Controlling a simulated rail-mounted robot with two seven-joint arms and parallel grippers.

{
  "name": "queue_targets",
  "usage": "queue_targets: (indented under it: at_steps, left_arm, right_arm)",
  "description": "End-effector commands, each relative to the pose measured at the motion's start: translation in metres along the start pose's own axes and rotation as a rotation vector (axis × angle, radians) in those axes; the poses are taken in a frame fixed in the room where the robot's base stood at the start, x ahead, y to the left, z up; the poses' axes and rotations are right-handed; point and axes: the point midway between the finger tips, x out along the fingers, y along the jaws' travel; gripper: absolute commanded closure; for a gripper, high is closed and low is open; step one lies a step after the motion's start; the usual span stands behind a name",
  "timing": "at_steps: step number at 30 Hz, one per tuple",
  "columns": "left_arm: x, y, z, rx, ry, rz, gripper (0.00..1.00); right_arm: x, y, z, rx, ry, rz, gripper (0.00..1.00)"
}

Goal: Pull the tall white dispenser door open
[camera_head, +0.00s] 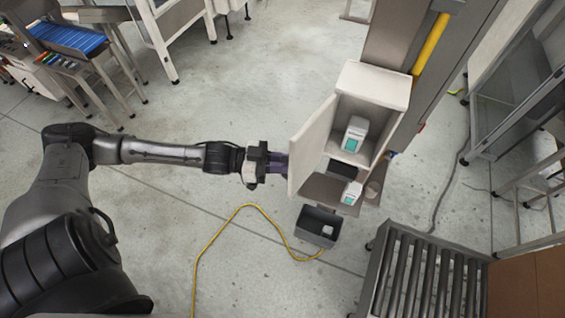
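The tall white dispenser (372,84) is fixed to a post right of centre. Its white door (313,145) stands swung out on the left side, so the inside shows. A white container with a teal label (354,136) stands inside, and a similar smaller one (350,194) sits lower down. My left gripper (280,165) reaches in from the left, its purplish fingers at the outer side of the door. The fingertips are partly hidden by the door, so I cannot tell whether they grip anything. My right gripper is not in view.
A dark open bin (317,227) lies below the dispenser. A roller conveyor (420,277) stands at the lower right. A yellow cable (215,238) runs along the floor. A bench with blue trays (72,38) is at the upper left.

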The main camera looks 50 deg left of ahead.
Motion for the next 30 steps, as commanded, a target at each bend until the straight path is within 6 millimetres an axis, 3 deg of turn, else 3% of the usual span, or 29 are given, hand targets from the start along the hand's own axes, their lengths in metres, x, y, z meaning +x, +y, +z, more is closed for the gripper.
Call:
queue_targets:
  at_steps: [8,9,17,30]
  left_arm:
    - [-0.0002,-0.0022,0.0006,0.001,-0.003,-0.005,1.0]
    - [-0.0002,-0.0021,0.0006,0.001,-0.003,-0.005,0.85]
    - [-0.0001,-0.001,0.0004,0.001,-0.002,-0.002,0.61]
    - [-0.0024,-0.0001,0.0009,-0.001,-0.002,-0.001,0.61]
  right_arm:
    - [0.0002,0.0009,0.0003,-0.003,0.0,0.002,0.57]
    - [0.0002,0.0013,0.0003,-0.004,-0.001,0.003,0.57]
    - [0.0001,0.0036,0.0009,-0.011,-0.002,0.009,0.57]
    - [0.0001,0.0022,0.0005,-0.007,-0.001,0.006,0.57]
